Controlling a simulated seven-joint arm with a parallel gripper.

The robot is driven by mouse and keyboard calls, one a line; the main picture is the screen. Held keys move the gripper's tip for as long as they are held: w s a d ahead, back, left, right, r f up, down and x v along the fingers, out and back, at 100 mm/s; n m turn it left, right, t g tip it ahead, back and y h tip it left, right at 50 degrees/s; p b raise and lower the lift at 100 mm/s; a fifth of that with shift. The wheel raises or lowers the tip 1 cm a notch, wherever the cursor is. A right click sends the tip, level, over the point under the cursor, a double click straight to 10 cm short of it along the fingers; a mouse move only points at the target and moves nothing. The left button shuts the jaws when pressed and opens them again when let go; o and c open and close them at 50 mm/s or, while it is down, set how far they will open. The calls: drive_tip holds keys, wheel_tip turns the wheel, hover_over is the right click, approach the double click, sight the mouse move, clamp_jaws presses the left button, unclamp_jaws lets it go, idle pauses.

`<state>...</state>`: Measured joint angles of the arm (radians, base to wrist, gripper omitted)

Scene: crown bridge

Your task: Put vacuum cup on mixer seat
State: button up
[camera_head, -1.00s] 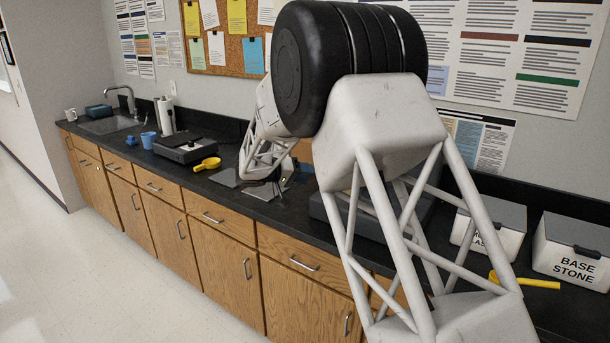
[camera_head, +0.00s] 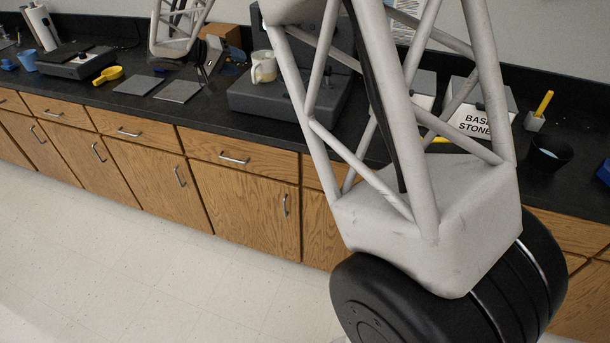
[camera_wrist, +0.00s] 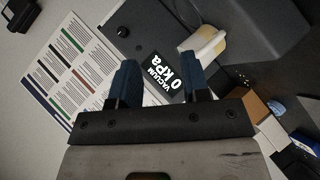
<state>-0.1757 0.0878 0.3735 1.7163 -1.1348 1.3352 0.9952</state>
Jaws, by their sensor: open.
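The vacuum cup (camera_head: 264,68) is a cream cup with a side handle. In the head view it looks upright at the left part of the dark grey mixer (camera_head: 310,107); its exact contact with the seat is unclear. The cup also shows in the wrist view (camera_wrist: 215,47), beyond my right finger and close to the mixer's "VACUUM 0 kPa" display (camera_wrist: 165,78). My gripper (camera_wrist: 158,78) has its two blue fingers spread apart, with nothing held between them. In the head view my gripper (camera_head: 206,68) is just left of the cup, apart from it.
Two flat grey plates (camera_head: 179,91) lie left of the mixer. Farther left are a yellow scoop (camera_head: 108,75) and a dark device (camera_head: 70,62). A BASE STONE box (camera_head: 475,120) and a black bowl (camera_head: 549,152) stand right. A cardboard box (camera_head: 222,38) is behind my gripper.

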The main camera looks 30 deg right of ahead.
drive_tip(key=s+d+r+g+y, duration=0.1)
drive_tip(key=s+d+r+y, duration=0.15)
drive_tip(key=s, duration=1.05)
drive_tip(key=s+a+f+n+t+y, duration=0.1)
drive_tip(key=s+y, duration=0.4)
drive_tip(key=s, duration=1.2)
drive_tip(key=s+a+f+n+t+y, duration=0.1)
drive_tip(key=s+y, duration=0.4)
drive_tip(key=s, duration=1.2)
drive_tip(key=shift+s+a+f+n, duration=0.4)
drive_tip(key=shift+a+n, duration=0.2)
drive_tip(key=shift+a, duration=0.5)
